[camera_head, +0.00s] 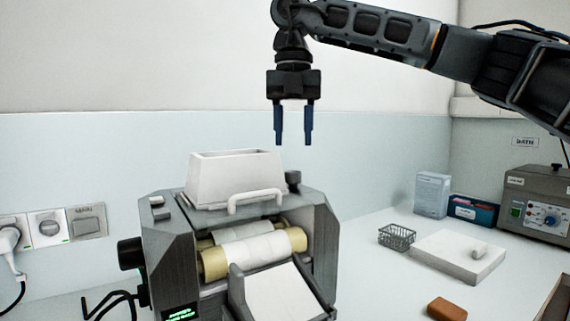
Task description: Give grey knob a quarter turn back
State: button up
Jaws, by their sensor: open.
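The cream mill (180,245) is a grey metal machine with a white hopper (235,178) on top and pale rollers (250,250) at its front. A small dark grey knob (293,181) stands upright on the mill's top, just right of the hopper. A larger black knob (131,253) sticks out of the mill's left side. I cannot tell for certain which one the task calls grey. My gripper (294,138) points straight down, open and empty, with its two blue fingers apart. In the picture it is above the dark grey knob, with a clear gap between.
A white loop handle (256,196) lies in front of the hopper. On the right are a wire basket (397,237), a white slab (458,256), small boxes (432,194), a brown block (446,309) and a bath unit (540,200). Sockets (45,228) are on the left wall.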

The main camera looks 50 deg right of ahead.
aim_at(293, 170)
notch_tip(293, 170, down, 7)
jog(key=shift+r, duration=0.2)
jog(key=shift+c, duration=0.3)
jog(key=c, duration=0.7)
